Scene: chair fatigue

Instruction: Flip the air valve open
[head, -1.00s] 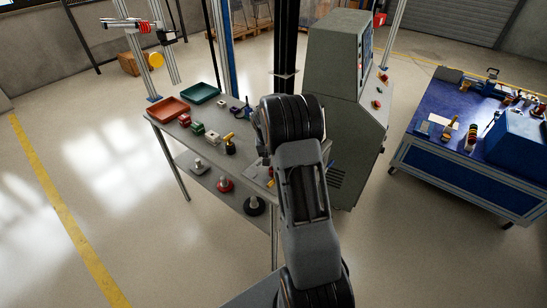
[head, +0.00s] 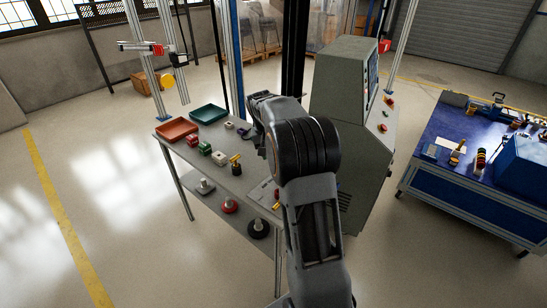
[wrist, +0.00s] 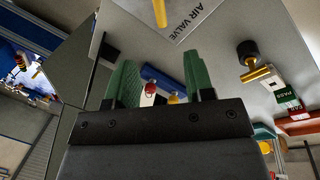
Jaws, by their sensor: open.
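The air valve shows in the wrist view as a grey plate lettered "AIR VALVE" (wrist: 185,22) with a yellow lever (wrist: 160,12), cut off by the top edge. In the head view, the plate (head: 262,191) lies near the right end of the grey workbench, partly behind my arm. My gripper (wrist: 160,78) is open, with two green fingers apart and nothing held between them. The plate and lever appear just beyond the fingertips in the wrist view. My arm hides the gripper in the head view.
A blue part with red and white pieces (wrist: 160,85) shows between the fingers, farther off. A yellow-handled black part (head: 235,165), small blocks, a red tray (head: 176,129) and a teal tray (head: 208,114) stand on the bench. A grey cabinet (head: 340,90) stands close on the right.

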